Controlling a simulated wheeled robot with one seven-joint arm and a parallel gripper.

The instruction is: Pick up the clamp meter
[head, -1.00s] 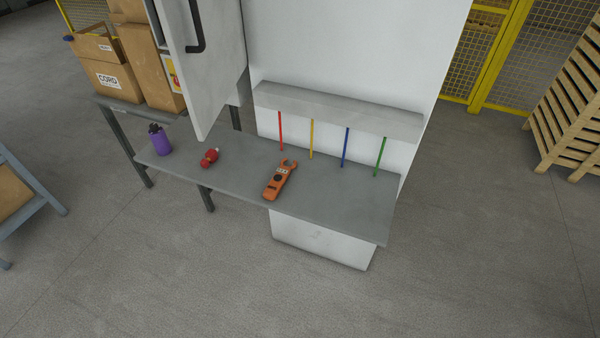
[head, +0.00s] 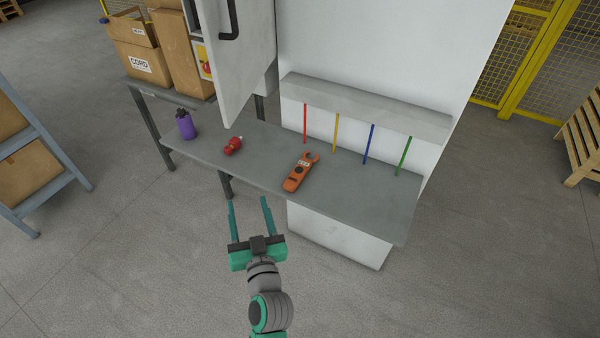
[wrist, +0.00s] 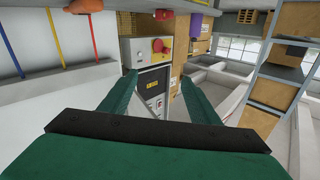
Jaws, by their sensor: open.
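The orange clamp meter (head: 297,176) with its dark dial lies on the grey shelf (head: 370,198), near the front edge and right of the shelf's middle. In the wrist view an orange piece of it (wrist: 86,5) shows at the top edge, mostly cut off. My gripper (head: 249,200) is open and empty, with teal fingers pointing toward the shelf. In the head view it appears in front of the shelf, below and left of the clamp meter, apart from it. In the wrist view both fingers (wrist: 157,92) are spread with nothing between them.
A red object (head: 233,146) and a purple bottle (head: 186,124) stand left on the shelf. Red, yellow, blue and green rods (head: 369,144) rise behind the clamp meter under a ledge. An open cabinet door (head: 232,60) hangs over the shelf's back left. Floor in front is clear.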

